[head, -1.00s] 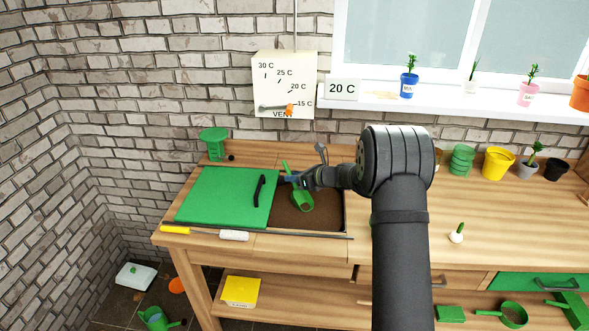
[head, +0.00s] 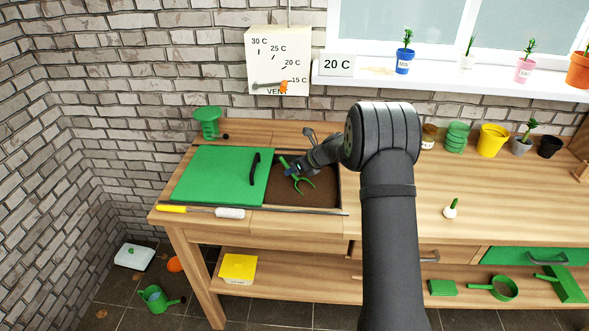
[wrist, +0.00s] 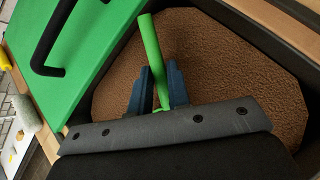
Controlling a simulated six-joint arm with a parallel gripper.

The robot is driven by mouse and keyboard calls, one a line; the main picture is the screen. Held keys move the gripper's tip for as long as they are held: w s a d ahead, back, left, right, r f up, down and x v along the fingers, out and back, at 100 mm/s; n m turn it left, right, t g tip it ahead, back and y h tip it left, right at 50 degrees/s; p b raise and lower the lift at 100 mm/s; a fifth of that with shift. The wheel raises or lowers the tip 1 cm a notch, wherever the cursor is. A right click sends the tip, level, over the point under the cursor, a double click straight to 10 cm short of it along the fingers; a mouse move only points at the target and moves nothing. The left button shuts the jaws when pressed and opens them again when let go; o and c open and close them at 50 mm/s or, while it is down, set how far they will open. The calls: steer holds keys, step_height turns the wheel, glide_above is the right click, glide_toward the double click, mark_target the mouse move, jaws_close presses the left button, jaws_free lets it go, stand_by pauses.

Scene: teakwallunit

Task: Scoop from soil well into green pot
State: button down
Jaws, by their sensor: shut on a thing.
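The soil well (head: 285,197) is a dark-rimmed opening in the bench, filled with brown soil. It also shows in the wrist view (wrist: 215,60). My gripper (head: 298,170) is over the well, shut on the handle of a green scoop (head: 284,161). In the wrist view the green handle (wrist: 151,45) stands between the blue fingers (wrist: 156,90). The scoop's head is low at the soil. Only a thin, fork-like green outline of it shows, with brown inside, and I cannot tell whether it carries soil. A ribbed green pot or pot stack (head: 457,136) stands at the bench back.
A green lid (head: 222,175) with a black handle covers the left side of the well. A rod with a yellow grip (head: 171,208) lies along the front edge. A yellow pot (head: 493,138) and a bulb (head: 450,209) stand to the right. My arm hides part of the bench.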

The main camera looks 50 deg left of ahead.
mark_target(287, 164)
steer(key=shift+a+r+h, duration=0.45)
steer(key=shift+r+h, duration=0.25)
steer(key=shift+a+r+h, duration=0.4)
steer(key=shift+r+h, duration=0.3)
steer(key=shift+m+t+h, duration=0.3)
steer(key=shift+h, duration=0.4)
steer(key=shift+s+a+r, duration=0.1)
steer(key=shift+a+r, duration=0.25)
steer(key=shift+r, duration=0.55)
steer(key=shift+w+a+r, duration=0.1)
steer(key=shift+a+r, duration=0.3)
steer(key=shift+r, duration=0.55)
steer(key=shift+s+a+r, duration=0.1)
steer(key=shift+a+r, duration=0.25)
steer(key=shift+r, duration=0.55)
